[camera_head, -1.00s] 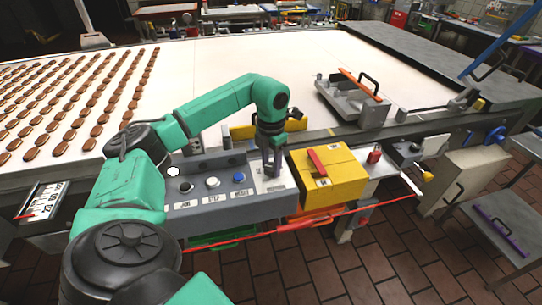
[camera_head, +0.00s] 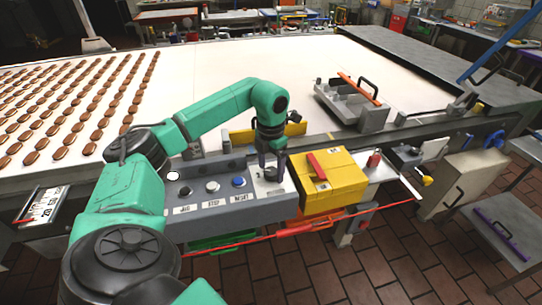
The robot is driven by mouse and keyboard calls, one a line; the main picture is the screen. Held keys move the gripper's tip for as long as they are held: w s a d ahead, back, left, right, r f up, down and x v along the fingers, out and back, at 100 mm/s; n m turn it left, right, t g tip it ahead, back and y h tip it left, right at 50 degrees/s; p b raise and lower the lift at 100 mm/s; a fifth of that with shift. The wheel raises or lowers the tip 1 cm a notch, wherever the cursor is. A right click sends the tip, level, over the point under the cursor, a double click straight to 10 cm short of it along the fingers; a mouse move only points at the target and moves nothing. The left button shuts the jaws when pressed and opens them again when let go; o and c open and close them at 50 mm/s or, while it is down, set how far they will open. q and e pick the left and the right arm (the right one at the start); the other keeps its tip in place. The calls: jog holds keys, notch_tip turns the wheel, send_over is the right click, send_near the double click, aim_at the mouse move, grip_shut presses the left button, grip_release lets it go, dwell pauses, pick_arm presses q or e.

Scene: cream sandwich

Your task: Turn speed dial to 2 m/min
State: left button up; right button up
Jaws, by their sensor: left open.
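The grey control panel (camera_head: 235,213) stands at the front edge of the conveyor, with labelled buttons along its sloping top. At its right end is a light dial plate (camera_head: 262,188) with small markings too small to read. My left gripper (camera_head: 272,174) points down over this plate, its fingers open. The speed dial is largely hidden by the fingers, so I cannot tell its setting or whether the fingers touch it. My right gripper is not in view.
A yellow box (camera_head: 335,190) with a red handle sits close right of the panel. Black, white and blue buttons (camera_head: 238,181) lie left of the dial plate. Rows of brown biscuits (camera_head: 75,105) cover the belt's left part. A grey fixture (camera_head: 350,103) stands behind.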

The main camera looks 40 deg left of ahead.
pick_arm(q)
notch_tip(320, 180, up, 10)
notch_tip(320, 180, up, 5)
jog(key=p, duration=0.2)
send_over(271, 171)
jog(key=shift+f, duration=0.2)
